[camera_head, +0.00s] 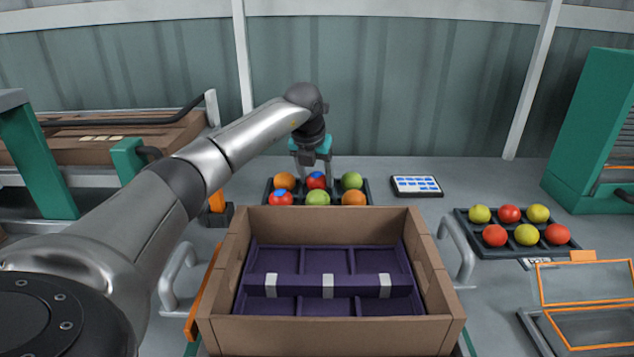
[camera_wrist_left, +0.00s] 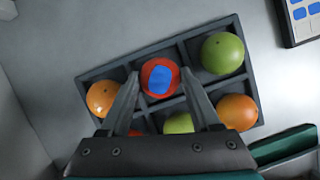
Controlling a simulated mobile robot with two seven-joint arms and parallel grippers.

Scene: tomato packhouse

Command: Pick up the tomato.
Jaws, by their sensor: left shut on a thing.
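A red tomato with a blue patch (camera_head: 316,180) sits in the back middle cell of a dark divided tray (camera_head: 268,196). It also shows in the left wrist view (camera_wrist_left: 152,68), between the two fingers. My left gripper (camera_head: 316,178) reaches down from above and is shut on this tomato, a finger on each side. The tomato still appears to be at tray level; I cannot tell whether it is lifted. Other tomatoes share the tray: an orange one (camera_head: 285,180), a green one (camera_head: 352,180), and more in the front row. My right gripper is not in view.
A cardboard box (camera_head: 330,335) with a purple divided insert stands in front of the tray. A second tray (camera_head: 470,238) of red and yellow-green tomatoes lies at right. A tablet (camera_head: 416,186) lies behind. An orange-framed panel (camera_head: 585,282) is at lower right.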

